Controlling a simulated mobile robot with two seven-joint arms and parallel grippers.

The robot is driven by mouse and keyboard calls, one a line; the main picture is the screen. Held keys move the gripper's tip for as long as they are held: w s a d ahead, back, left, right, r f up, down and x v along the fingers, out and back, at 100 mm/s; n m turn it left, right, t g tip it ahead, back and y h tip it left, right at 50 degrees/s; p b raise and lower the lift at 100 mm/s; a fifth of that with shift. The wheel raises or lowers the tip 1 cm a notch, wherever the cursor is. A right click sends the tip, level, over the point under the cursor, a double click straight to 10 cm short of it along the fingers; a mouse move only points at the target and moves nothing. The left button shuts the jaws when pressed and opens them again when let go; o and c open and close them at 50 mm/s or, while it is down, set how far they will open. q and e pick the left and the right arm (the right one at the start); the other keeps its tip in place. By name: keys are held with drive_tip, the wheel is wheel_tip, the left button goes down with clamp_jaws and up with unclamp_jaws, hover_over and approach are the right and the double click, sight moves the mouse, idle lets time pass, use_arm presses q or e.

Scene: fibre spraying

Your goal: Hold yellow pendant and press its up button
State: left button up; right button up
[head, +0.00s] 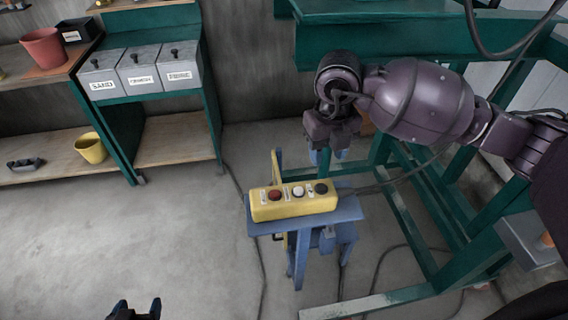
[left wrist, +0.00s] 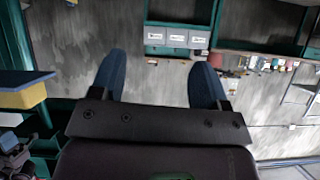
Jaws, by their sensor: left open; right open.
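The yellow pendant (head: 267,211) is a long box lying on a small blue stool (head: 348,208) in the head view. Its top carries a red button, a white button and a dark button, with small labels between them. My right gripper (head: 328,155) hangs above and behind the pendant, fingers down, open and apart from it. My left gripper (head: 135,309) shows only at the bottom edge, left of and nearer than the stool. In the left wrist view the left gripper (left wrist: 158,80) is open and empty. A yellow block under a blue slab, seemingly the pendant (left wrist: 24,97) and stool, shows at its left edge.
A green-framed bench (head: 415,28) stands behind and right, with cables hanging and running over the floor. Grey labelled bins (head: 140,75), a red pot (head: 44,48) and a yellow pot (head: 91,149) are on shelves at left. The floor left of the stool is clear.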

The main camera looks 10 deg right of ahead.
use_arm(q)
drive_tip(key=shift+o, duration=2.2)
drive_tip(key=shift+w+r, duration=0.1)
drive_tip(key=shift+w, duration=0.05)
drive_tip(key=shift+o, duration=0.4)
drive_tip(key=w+d+r+m+t+h, duration=0.1)
drive_tip(key=w+d+r, duration=0.1)
drive_tip(key=w+r, duration=0.3)
drive_tip(key=w, duration=0.3)
drive_tip(key=shift+w+d+m+t, duration=0.15)
drive_tip(key=shift+w+m+t, duration=0.15)
drive_tip(key=shift+t, duration=0.1)
drive_tip(key=w+d+r+m+t+h, duration=0.2)
drive_tip(key=w+d+r+m+h, duration=0.55)
drive_tip(key=w+d+r, duration=0.4)
drive_tip(key=m+g+h, duration=0.8)
drive_tip(key=g+h, duration=0.2)
drive_tip(key=g, duration=0.6)
approach(263, 200)
drive_tip(key=d, duration=0.6)
drive_tip(key=d+f, duration=0.1)
drive_tip(key=d, duration=0.3)
drive_tip(key=shift+w, duration=0.3)
